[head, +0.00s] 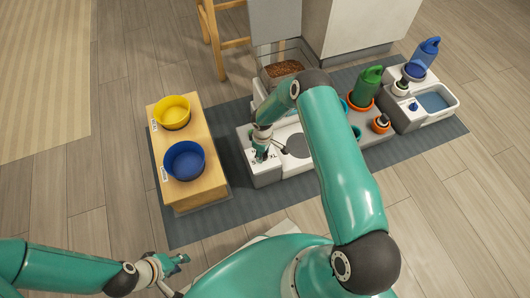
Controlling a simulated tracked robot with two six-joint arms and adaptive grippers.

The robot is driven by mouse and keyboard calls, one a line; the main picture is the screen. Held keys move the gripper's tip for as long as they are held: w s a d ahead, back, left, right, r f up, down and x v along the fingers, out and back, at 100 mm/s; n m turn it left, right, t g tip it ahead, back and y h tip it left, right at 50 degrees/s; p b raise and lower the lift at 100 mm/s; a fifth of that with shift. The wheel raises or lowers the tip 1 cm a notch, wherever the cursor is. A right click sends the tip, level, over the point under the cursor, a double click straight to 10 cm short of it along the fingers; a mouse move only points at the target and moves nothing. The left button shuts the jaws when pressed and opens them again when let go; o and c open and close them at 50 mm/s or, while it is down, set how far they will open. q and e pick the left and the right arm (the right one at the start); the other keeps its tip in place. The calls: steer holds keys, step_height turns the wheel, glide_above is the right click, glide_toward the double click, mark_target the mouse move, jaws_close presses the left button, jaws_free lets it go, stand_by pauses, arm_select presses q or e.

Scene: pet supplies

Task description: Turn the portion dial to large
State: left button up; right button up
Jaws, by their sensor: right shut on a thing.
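The feeder (265,176) is a pale grey and white unit on the mat, with a clear hopper of brown kibble (285,68) at its back. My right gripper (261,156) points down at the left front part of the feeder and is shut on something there. The portion dial is hidden at the gripper's fingers, so its setting cannot be read; the thing held seems to be the dial. A dark grey round part (298,146) lies just right of the gripper. My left gripper (177,260) is at the lower left, away from the feeder; its jaw state is unclear.
A wooden stand (200,194) with a yellow bowl (173,112) and a blue bowl (184,160) is left of the feeder. A green bottle (367,85), a blue bottle (426,53) and a water basin (435,102) stand at the right. My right arm crosses the middle.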

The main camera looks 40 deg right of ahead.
steer(key=shift+s+f, duration=0.15)
steer(key=shift+s, duration=0.2)
steer(key=o, duration=1)
steer(key=shift+o, duration=0.6)
steer(key=shift+w, duration=0.2)
steer(key=shift+r, duration=0.2)
steer(key=shift+w+r, duration=0.1)
steer(key=shift+r, duration=0.25)
step_height(320, 180, up, 11)
